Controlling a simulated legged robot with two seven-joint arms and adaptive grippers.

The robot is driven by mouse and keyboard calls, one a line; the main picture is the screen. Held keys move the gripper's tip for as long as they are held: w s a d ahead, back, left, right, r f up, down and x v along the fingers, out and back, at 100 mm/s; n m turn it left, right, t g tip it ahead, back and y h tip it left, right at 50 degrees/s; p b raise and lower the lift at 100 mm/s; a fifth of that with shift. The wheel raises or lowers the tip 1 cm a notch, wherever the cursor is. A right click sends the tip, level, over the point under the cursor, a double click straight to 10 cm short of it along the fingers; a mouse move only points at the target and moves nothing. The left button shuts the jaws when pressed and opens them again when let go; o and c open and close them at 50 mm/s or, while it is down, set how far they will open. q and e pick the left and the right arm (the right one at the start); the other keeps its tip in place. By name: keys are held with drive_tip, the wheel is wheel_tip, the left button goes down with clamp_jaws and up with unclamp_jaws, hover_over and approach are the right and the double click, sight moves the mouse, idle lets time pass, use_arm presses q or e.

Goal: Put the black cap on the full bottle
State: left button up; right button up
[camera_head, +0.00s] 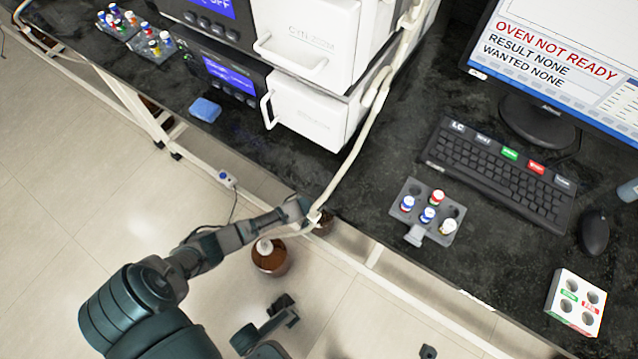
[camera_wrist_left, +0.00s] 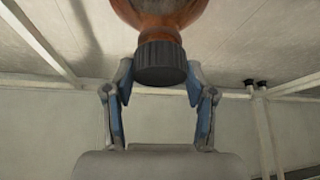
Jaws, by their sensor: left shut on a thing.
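My left gripper (camera_head: 311,214) reaches past the front edge of the black bench. In the left wrist view its two blue-grey fingers (camera_wrist_left: 160,82) are shut on a ribbed black cap (camera_wrist_left: 160,62). The cap lines up with the neck of an amber bottle (camera_wrist_left: 160,8), which is cut off by the top of that view. Whether the cap is screwed on or only touching cannot be told. In the head view a small brown part of a bottle (camera_head: 323,226) shows beside the gripper. Another brown bottle (camera_head: 269,260) with a white top stands to its left. Fill levels are unclear.
A pale hose (camera_head: 352,155) runs down past the gripper. White bench frame rails (camera_head: 375,256) lie close by. On the bench are a grey vial rack (camera_head: 437,201), a white holder (camera_head: 576,302), a keyboard (camera_head: 500,170) and stacked instruments (camera_head: 308,115). The open floor lies left.

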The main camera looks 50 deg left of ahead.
use_arm(q)
drive_tip(key=shift+f, duration=0.4)
idle(0.3)
drive_tip(key=o, duration=0.9)
drive_tip(key=shift+s+r, duration=0.1)
drive_tip(key=shift+r, duration=0.1)
drive_tip(key=v, duration=1.1)
drive_tip(key=shift+r, duration=0.15)
drive_tip(key=shift+s, duration=0.1)
